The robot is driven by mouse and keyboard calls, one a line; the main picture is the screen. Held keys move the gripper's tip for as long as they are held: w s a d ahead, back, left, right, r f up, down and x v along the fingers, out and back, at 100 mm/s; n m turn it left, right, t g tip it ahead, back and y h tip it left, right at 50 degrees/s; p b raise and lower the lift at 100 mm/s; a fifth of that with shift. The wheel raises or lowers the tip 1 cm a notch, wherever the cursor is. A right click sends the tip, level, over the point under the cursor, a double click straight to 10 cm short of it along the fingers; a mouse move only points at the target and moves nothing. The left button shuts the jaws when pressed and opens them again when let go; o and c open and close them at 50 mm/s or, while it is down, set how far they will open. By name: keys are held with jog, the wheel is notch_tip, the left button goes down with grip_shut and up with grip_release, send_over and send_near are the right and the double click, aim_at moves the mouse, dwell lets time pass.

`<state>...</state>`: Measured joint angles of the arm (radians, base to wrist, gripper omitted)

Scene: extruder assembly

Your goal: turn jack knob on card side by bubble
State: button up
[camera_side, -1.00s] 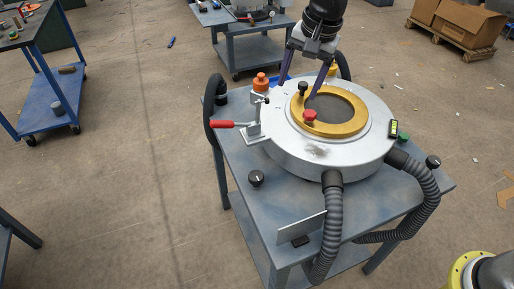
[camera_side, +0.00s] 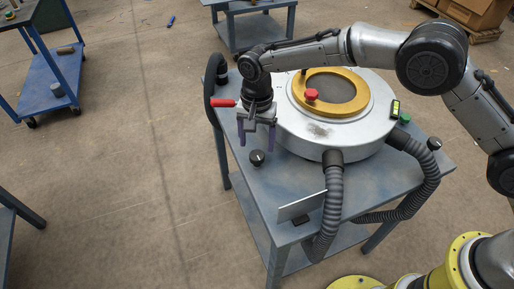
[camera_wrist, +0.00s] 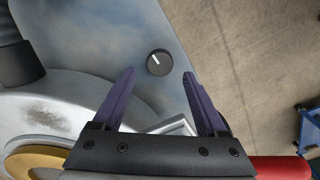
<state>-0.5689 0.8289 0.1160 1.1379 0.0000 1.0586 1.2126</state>
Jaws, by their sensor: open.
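One black jack knob (camera_side: 257,158) with a white pointer line sits on the front left of the grey table top; the wrist view shows it (camera_wrist: 158,62) between and beyond my fingertips. A second black knob (camera_side: 434,143) sits at the right corner. A yellow-green bubble level (camera_side: 395,108) is on the right rim of the round silver housing (camera_side: 322,131), nearer the second knob. My gripper (camera_side: 257,141) is open and empty, fingers down, above and behind the first knob and apart from it. A pale upright plate (camera_side: 301,206), possibly the card, stands at the front edge.
A red clamp handle (camera_side: 223,103) is close beside my gripper. Ribbed hoses (camera_side: 330,215) run down the front and right. A red knob (camera_side: 311,95) tops the yellow ring (camera_side: 325,111). A green button (camera_side: 405,118) is by the level. Table top around the first knob is clear.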

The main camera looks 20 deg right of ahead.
aim_at(257, 155)
notch_tip(257, 155, down, 4)
jog(key=shift+r, duration=0.15)
dwell(0.3)
jog(key=c, duration=1)
